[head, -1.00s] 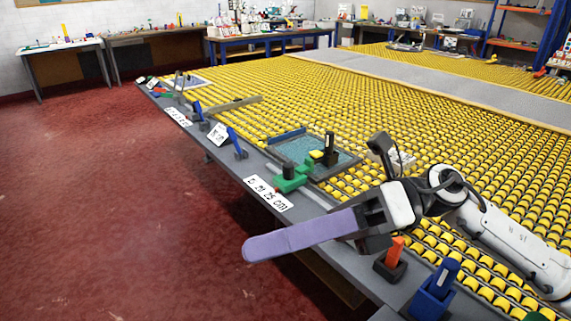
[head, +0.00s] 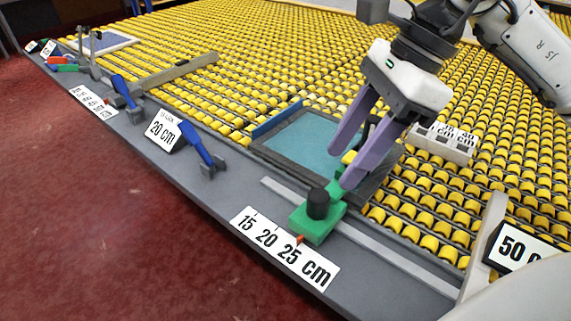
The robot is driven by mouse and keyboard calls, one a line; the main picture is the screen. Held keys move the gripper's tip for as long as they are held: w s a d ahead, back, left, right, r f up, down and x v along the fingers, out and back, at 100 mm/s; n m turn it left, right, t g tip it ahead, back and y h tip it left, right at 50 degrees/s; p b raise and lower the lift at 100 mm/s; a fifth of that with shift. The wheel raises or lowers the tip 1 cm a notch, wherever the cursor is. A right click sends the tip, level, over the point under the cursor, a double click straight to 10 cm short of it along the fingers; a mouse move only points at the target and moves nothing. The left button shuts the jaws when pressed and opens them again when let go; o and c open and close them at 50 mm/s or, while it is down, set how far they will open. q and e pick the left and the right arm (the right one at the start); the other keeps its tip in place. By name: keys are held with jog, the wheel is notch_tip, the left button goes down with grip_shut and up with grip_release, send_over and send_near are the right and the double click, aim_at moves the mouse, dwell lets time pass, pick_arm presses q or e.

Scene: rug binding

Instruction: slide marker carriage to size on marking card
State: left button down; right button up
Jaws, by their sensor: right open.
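The marker carriage (head: 313,228) is a green block with a black knob (head: 317,204) on top. It sits on a grey rail (head: 385,257) along the table edge. Its small orange pointer (head: 300,238) is by the 25 end of the scale card (head: 270,243), which reads 15 20 25 cm. The marking card (head: 163,130) reads 20 cm and stands further left. My left gripper is not in view.
A framed teal pad (head: 305,146) lies behind the carriage, partly behind the right fingers. A blue clamp (head: 203,148) stands beside the 20 cm card. A white block with cm labels (head: 443,143) and a 50 card (head: 522,250) are to the right. Yellow rollers fill the table behind.

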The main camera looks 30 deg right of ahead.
aim_at(320, 194)
jog(key=x, duration=0.6)
jog(key=b+x, duration=0.1)
jog(key=x, duration=0.2)
jog(key=shift+d, duration=0.3)
jog(key=shift+w+a+f, duration=0.2)
jog(key=shift+f, duration=0.35)
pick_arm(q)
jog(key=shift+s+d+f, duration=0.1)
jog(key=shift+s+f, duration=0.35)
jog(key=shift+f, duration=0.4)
pick_arm(e)
grip_shut()
jog(key=shift+w, duration=0.1)
